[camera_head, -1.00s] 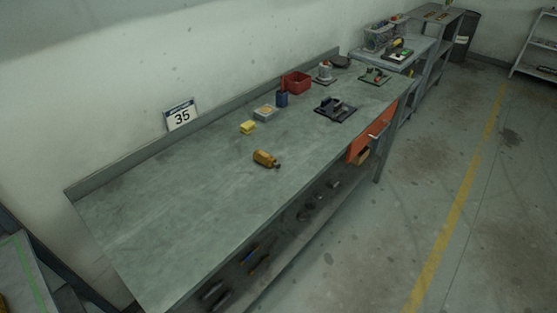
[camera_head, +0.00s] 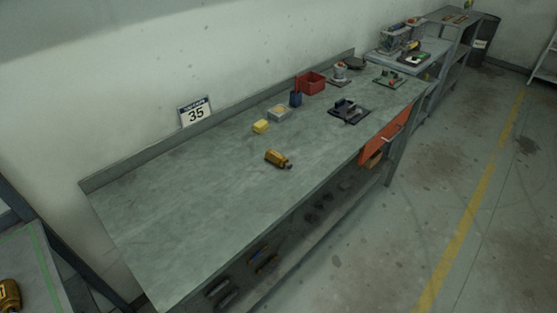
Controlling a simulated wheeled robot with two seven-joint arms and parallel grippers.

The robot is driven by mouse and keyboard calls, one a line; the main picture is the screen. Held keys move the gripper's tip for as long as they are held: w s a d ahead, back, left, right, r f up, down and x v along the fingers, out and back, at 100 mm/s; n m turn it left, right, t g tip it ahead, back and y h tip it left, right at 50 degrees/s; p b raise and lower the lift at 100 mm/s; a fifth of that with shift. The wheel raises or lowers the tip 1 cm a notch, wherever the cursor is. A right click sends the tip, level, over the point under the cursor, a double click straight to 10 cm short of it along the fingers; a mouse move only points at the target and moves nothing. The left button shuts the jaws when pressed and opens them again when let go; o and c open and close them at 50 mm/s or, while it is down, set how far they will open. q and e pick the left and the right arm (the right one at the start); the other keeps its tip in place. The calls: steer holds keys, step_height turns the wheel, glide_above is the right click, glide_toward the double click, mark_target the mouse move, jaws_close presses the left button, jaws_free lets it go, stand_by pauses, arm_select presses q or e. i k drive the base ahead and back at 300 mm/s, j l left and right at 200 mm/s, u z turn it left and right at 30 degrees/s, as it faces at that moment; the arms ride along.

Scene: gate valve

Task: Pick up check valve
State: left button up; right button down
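A small brass-yellow fitting (camera_head: 277,159) lies on its side on the grey workbench (camera_head: 190,200), near the middle of its top. A second brass-coloured fitting (camera_head: 10,295) shows at the lower left edge, partly cut off, on another surface. I cannot tell from this distance which of the two is the check valve. Neither of my grippers is in view.
On the bench stand a yellow block (camera_head: 261,127), a small grey box (camera_head: 279,112), a blue cup (camera_head: 295,99), a red bin (camera_head: 311,83) and a dark fixture (camera_head: 348,111). The bench's near left top is clear.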

mark_target(277, 158)
steer(key=i+l+u, duration=0.2)
steer(key=u, duration=0.25)
steer(key=i+l+u, duration=0.15)
steer(key=l+u, duration=0.3)
steer(key=i+l+u, duration=0.1)
steer(key=l+u, duration=0.15)
steer(key=u, duration=0.2)
steer(key=i+l, duration=0.1)
steer(key=l, duration=0.55)
steer(key=i+l+u, duration=0.1)
steer(key=l, duration=0.55)
steer(key=i+l+u, duration=0.1)
steer(key=l, duration=0.55)
